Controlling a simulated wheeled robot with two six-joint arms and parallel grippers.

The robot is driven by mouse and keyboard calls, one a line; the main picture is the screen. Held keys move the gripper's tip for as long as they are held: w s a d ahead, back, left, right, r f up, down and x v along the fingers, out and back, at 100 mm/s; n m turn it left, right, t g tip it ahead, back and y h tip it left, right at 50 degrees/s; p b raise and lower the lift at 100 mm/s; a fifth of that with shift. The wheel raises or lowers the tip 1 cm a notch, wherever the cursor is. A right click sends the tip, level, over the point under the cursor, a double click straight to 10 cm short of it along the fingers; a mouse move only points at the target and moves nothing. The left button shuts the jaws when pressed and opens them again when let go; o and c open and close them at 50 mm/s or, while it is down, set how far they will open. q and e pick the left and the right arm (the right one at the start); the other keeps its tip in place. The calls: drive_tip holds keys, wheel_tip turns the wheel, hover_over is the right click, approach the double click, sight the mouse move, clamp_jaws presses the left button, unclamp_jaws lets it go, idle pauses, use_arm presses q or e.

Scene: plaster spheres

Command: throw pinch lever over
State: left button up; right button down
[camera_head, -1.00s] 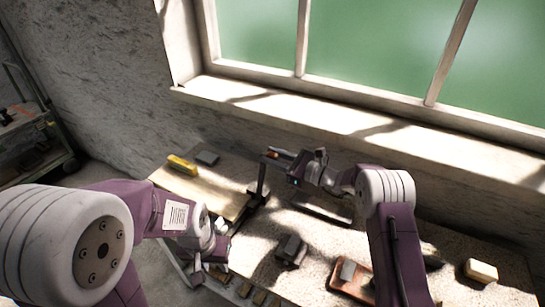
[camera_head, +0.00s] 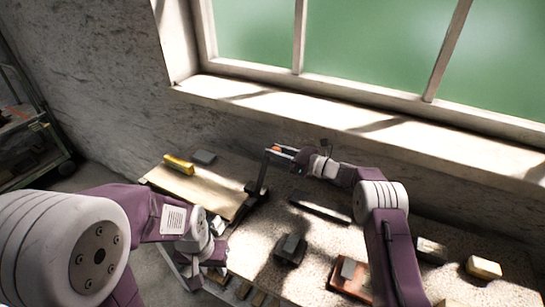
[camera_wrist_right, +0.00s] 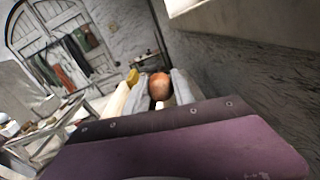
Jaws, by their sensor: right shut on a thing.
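The lever (camera_head: 262,175) is a dark upright arm on a dark base at the right edge of a pale board, leaning slightly right at the top. Its reddish-orange knob (camera_wrist_right: 160,86) sits between the two pale fingers of my right gripper (camera_wrist_right: 160,92) in the right wrist view. In the head view my right gripper (camera_head: 284,153) is shut on the knob at the lever's top, reaching in from the right. My left gripper (camera_head: 208,272) hangs low by the table's front left edge, away from the lever; its fingers are too unclear to read.
The pale board (camera_head: 198,192) carries a yellow block (camera_head: 179,164), with a grey block (camera_head: 204,157) behind. A dark block (camera_head: 291,248), a brown tray (camera_head: 345,284) and a cream block (camera_head: 483,267) lie nearer and to the right. The wall and window sill (camera_head: 350,122) rise behind.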

drive_tip(key=shift+w+d+f+m+b, duration=0.3)
drive_tip(key=shift+w+f+m+b, duration=0.35)
drive_tip(key=shift+b, duration=0.2)
drive_tip(key=shift+w+d+f+m+b, duration=0.3)
drive_tip(key=shift+w+f+m+b, duration=0.35)
drive_tip(key=shift+b, duration=0.25)
drive_tip(key=shift+w+d+f+m+b, duration=0.3)
drive_tip(key=shift+w+f+m+b, duration=0.35)
drive_tip(key=shift+b, duration=0.2)
drive_tip(key=c, duration=1.2)
unclamp_jaws()
drive_tip(key=shift+o, duration=0.7)
drive_tip(key=shift+w+f, duration=0.1)
drive_tip(key=shift+f, duration=0.05)
drive_tip(key=v, duration=0.9)
drive_tip(key=shift+p, duration=0.35)
